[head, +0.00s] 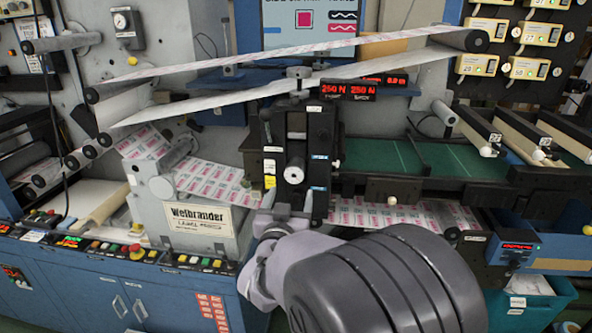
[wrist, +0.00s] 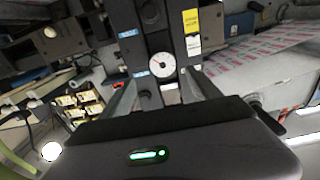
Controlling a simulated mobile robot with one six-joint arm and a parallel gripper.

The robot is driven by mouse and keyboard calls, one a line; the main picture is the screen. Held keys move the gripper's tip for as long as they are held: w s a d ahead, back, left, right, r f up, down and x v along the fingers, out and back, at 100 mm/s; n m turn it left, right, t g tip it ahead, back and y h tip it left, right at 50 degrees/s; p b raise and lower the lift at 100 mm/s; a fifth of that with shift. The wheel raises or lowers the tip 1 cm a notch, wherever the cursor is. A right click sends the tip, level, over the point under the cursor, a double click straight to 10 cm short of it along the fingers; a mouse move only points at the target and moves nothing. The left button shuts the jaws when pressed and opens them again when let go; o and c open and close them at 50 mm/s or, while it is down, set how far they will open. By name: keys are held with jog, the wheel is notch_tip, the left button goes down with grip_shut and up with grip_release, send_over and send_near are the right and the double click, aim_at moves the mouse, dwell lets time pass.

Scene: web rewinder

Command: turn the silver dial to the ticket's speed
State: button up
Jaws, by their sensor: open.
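The silver dial (head: 293,174) sits on the front of a black upright unit. In the wrist view the dial (wrist: 162,65) has a pale round face with fine marks and a dark pointer, tilted in the picture. My gripper (wrist: 165,88) is open and empty, its two fingers spread to either side of the dial's line, apart from it. In the head view my gripper (head: 283,213) is just below the dial, partly hidden by my arm. I cannot make out any ticket's speed.
Blue labels (head: 318,158) and a yellow label (wrist: 190,20) flank the dial. A red display (head: 348,92) reads 250 N twice, above it. Printed web (head: 385,214) runs behind the unit. The green bed (head: 380,154) lies right, and a button row (head: 120,247) left.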

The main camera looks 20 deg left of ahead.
aim_at(294, 177)
jog(key=x, duration=1.1)
jog(key=shift+w+a, duration=0.2)
jog(key=shift+a, duration=0.2)
jog(key=shift+c, duration=0.4)
jog(key=c, duration=1.3)
jog(key=shift+f, duration=0.1)
jog(key=shift+f, duration=0.1)
